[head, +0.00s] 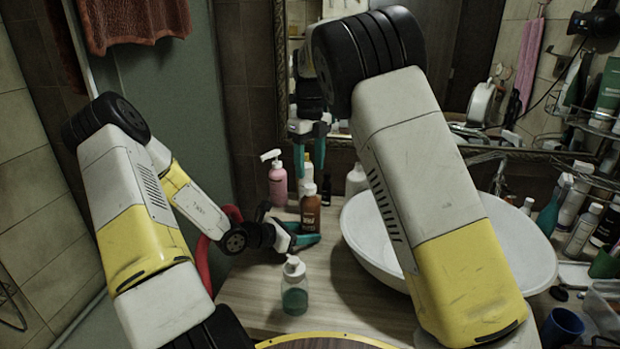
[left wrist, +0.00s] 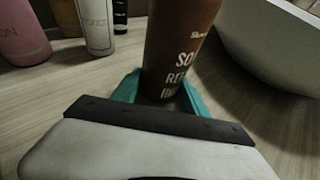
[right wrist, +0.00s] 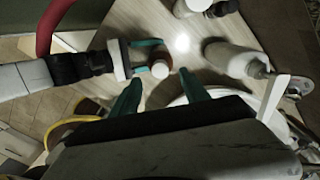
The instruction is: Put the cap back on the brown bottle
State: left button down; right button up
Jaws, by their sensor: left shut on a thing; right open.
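The brown bottle (head: 310,211) stands upright on the wooden counter beside the basin. In the left wrist view its brown body (left wrist: 180,45) rises between the teal fingers. My left gripper (head: 306,241) is shut on its lower part, coming in from the left. My right gripper (head: 309,160) is above the bottle, pointing down, open, with nothing seen between its fingers. In the right wrist view the bottle's pale round top (right wrist: 160,69) shows just beyond the right fingertips (right wrist: 161,84). I cannot tell whether that top is the cap or the bare mouth.
A pink pump bottle (head: 277,183) and other bottles stand close behind. A clear teal soap dispenser (head: 294,286) stands in front. The white basin (head: 535,262) is to the right. A small black disc (head: 559,293) lies on the right counter, with clutter around. The mirror is behind.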

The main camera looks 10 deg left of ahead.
notch_tip(320, 180, up, 7)
jog(key=shift+f, duration=0.15)
pick_arm(q)
jog(key=c, duration=0.5)
grip_release()
jog(key=v, duration=0.8)
jog(key=shift+f, duration=0.1)
jog(key=shift+d, duration=0.1)
